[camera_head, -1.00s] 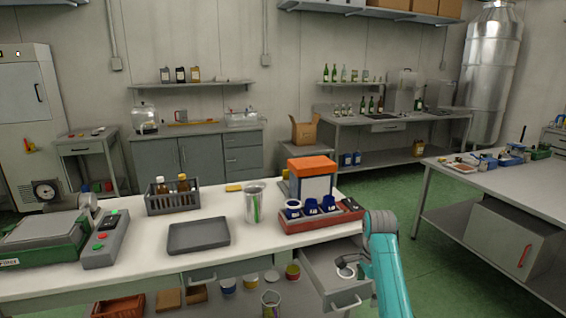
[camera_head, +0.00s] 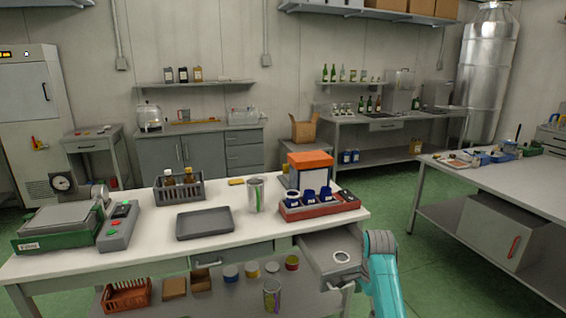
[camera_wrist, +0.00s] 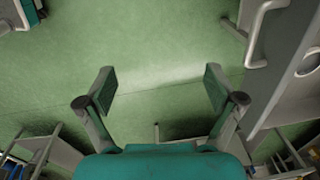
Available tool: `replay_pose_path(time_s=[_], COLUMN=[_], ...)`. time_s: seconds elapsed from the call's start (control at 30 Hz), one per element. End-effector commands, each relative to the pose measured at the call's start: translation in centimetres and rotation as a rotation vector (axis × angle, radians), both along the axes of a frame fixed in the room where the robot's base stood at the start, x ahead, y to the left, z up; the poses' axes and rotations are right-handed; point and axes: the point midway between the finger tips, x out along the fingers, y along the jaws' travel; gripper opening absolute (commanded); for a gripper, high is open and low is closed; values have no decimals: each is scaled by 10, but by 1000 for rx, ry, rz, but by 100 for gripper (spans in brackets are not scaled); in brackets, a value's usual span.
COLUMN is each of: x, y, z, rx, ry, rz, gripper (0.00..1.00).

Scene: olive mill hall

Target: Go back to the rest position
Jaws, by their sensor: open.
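My gripper shows in the wrist view (camera_wrist: 160,85), with its two fingers spread wide apart and nothing between them. It points down over bare green floor. In the head view only my teal arm shows at the lower middle right, in front of the open drawer (camera_head: 323,246); the gripper itself is hidden there. A white ring-shaped thing (camera_head: 342,257) lies in the drawer. The drawer's edge and handle also show at the right of the wrist view (camera_wrist: 262,35).
The white workbench (camera_head: 130,250) bears a grey tray (camera_head: 205,223), a bottle crate (camera_head: 180,188), a metal cup (camera_head: 256,195) and a red rack (camera_head: 320,207) with blue cups. A grey table (camera_head: 500,195) stands at the right. Green floor (camera_head: 420,280) is free between them.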

Motion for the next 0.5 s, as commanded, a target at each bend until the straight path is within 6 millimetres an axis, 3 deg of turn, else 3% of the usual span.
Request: replay_pose_path(time_s=[0.27,0.5], x=[-20,-61], y=[5,12], z=[-57,-132], rx=[-12,-40], ry=[-65,-169], rz=[76,196], gripper=[92,92])
